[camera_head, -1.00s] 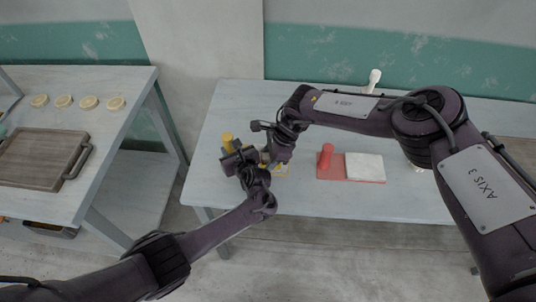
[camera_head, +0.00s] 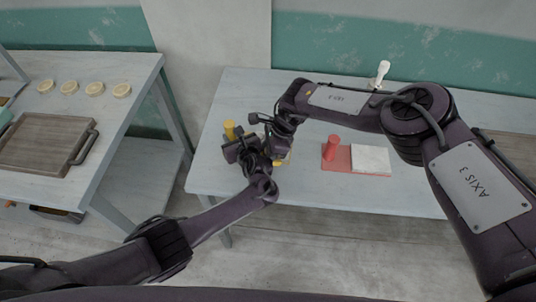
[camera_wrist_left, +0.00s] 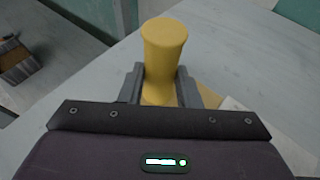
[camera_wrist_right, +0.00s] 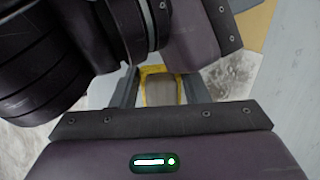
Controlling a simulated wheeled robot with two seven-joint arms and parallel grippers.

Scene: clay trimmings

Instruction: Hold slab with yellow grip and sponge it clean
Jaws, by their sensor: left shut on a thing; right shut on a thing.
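The yellow grip (camera_head: 230,127) is an upright, waisted post at the left of the far table. My left gripper (camera_wrist_left: 162,84) is shut around it, as the left wrist view shows the grip (camera_wrist_left: 165,45) between its fingers. A yellow board edge (camera_wrist_left: 207,94) and a pale slab (camera_wrist_left: 232,104) show just right of it. In the right wrist view the mottled pale slab (camera_wrist_right: 228,82) lies below my right gripper (camera_wrist_right: 163,86). That gripper is shut on a grey thing with a yellow rim (camera_wrist_right: 160,88), probably the sponge. Both wrists crowd together and hide most of the slab in the head view.
A red board (camera_head: 340,168) with a red grip (camera_head: 331,147) and a white slab (camera_head: 371,157) stands right of my grippers. A white bottle-like thing (camera_head: 380,72) stands at the back. The left table holds a brown tray (camera_head: 38,145) and several pale discs (camera_head: 95,89).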

